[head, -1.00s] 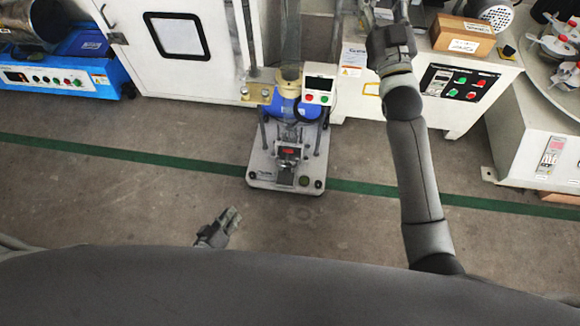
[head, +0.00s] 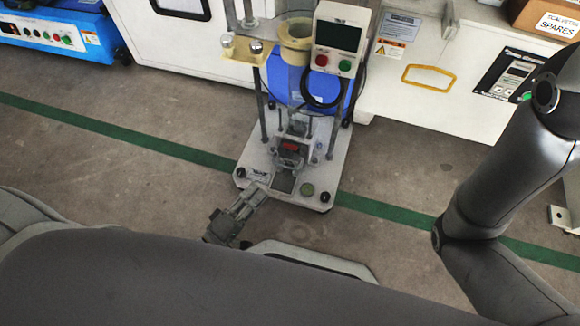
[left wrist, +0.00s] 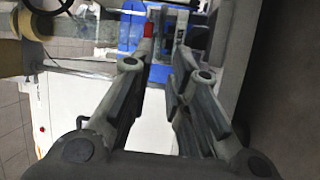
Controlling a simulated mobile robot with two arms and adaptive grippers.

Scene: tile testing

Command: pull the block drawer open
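A white bench front with a yellow-outlined handle (head: 428,77) stands to the right of the tile tester. I cannot tell for certain that this is the block drawer; no opened drawer shows there. The tester (head: 325,165) stands on a pale base plate, with a red part (head: 290,146) at its middle. My left gripper (head: 257,195) is low in front of the base plate's near left edge, pointing up and right. In the left wrist view its two fingers (left wrist: 163,60) are apart with nothing between them. My right gripper is out of view; only its arm shows at right.
A control box (head: 336,42) with red and green buttons is on the tester. A blue machine (head: 60,35) stands at far left. A box marked spares (head: 545,16) is at the upper right. A green line (head: 130,140) crosses open floor.

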